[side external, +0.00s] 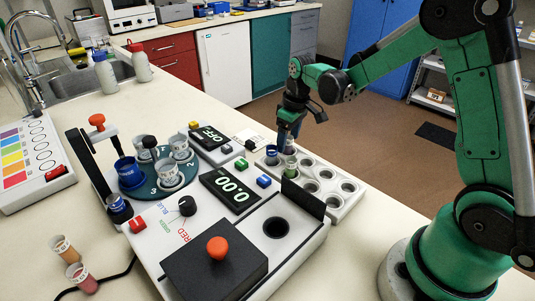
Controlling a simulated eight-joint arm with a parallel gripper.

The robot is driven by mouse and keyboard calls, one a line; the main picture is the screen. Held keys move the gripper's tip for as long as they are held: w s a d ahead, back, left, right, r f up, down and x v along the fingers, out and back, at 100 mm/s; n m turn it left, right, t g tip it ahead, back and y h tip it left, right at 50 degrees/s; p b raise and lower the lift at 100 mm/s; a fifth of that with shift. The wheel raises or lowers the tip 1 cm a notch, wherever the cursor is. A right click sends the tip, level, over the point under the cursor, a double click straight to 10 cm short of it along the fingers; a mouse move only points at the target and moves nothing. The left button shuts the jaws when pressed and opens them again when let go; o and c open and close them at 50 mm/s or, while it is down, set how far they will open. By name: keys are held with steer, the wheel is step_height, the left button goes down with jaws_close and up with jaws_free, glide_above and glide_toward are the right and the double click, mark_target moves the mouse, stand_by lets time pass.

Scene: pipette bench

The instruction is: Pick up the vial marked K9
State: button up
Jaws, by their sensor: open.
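My gripper (288,134) points down over the back left corner of a white rack (346,208). Its fingers are small and dark, open, close above a vial with green contents (290,163). A vial with blue contents (271,154) stands in the rack beside it. I cannot tell whether the fingers touch either vial. Labelled vials stand in the dark round carousel (148,194), one of them at its front (171,177). I cannot read K9 on any vial.
A white instrument (145,253) with a 0.00 display (231,190), black knob and orange-topped black block fills the middle. A colour chart board (32,151) lies at left. Two bottles (138,62) stand by the sink. Other visible rack holes look empty.

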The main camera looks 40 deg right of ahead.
steer(key=shift+f, duration=0.4)
jaws_close()
